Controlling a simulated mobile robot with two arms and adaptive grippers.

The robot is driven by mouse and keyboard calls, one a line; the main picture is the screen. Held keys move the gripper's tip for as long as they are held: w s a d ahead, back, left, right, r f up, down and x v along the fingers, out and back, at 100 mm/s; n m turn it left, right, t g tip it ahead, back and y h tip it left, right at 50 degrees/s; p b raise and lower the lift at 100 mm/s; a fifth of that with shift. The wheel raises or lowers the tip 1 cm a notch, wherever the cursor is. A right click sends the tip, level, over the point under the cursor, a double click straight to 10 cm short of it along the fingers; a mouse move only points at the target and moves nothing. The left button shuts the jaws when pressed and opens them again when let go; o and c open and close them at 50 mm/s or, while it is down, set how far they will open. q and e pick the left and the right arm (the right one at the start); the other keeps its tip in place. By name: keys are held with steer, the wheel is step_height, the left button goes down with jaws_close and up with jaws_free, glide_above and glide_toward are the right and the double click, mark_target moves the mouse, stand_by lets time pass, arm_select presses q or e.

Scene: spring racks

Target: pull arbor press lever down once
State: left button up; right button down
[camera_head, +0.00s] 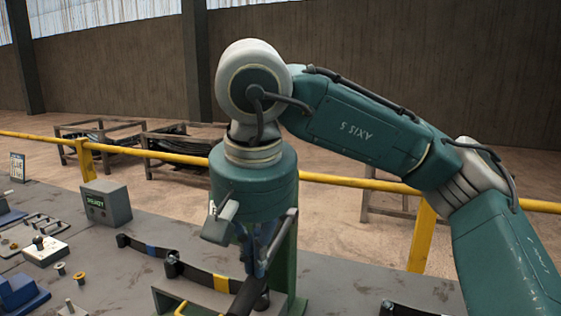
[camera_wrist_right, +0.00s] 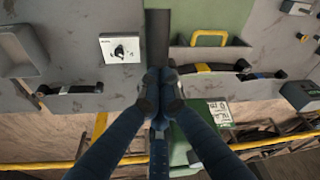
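The arbor press shows as a green body beside my gripper in the head view (camera_head: 288,262) and at the top of the right wrist view (camera_wrist_right: 228,18). Its lever looks like a dark bar (camera_wrist_right: 158,38), running from the top edge down to my fingertips in the right wrist view. My right gripper (camera_wrist_right: 160,92) has both fingers closed together at the near end of this bar. In the head view the right gripper (camera_head: 260,262) points down beside the press, and my wrist hides much of the press. My left gripper is in neither view.
A grey bench (camera_head: 130,285) carries dark leaf strips with coloured bands (camera_head: 150,248), a small display box (camera_head: 106,203) and a white switch box (camera_head: 44,251). A yellow rail (camera_head: 330,179) runs behind the bench, with racks (camera_head: 180,150) beyond it.

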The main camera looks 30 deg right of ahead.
steer(key=shift+w+d+r+p, duration=0.15)
steer(key=shift+r+p, duration=0.3)
steer(key=shift+r, duration=0.15)
steer(key=shift+w+d+r+p, duration=0.1)
steer(key=shift+d+r+p, duration=0.1)
steer(key=shift+r+p, duration=0.3)
steer(key=shift+w+d+r+p, duration=0.15)
steer(key=shift+r+p, duration=0.25)
steer(key=shift+r, duration=0.25)
steer(key=shift+s+a+r+p, duration=0.45)
steer(key=shift+s+a, duration=0.15)
steer(key=shift+a, duration=0.15)
steer(key=s+a+r+p, duration=0.2)
steer(key=s+a+r, duration=0.1)
steer(key=s+a, duration=0.3)
steer(key=shift+s+a+p, duration=0.4)
steer(key=shift+a, duration=0.4)
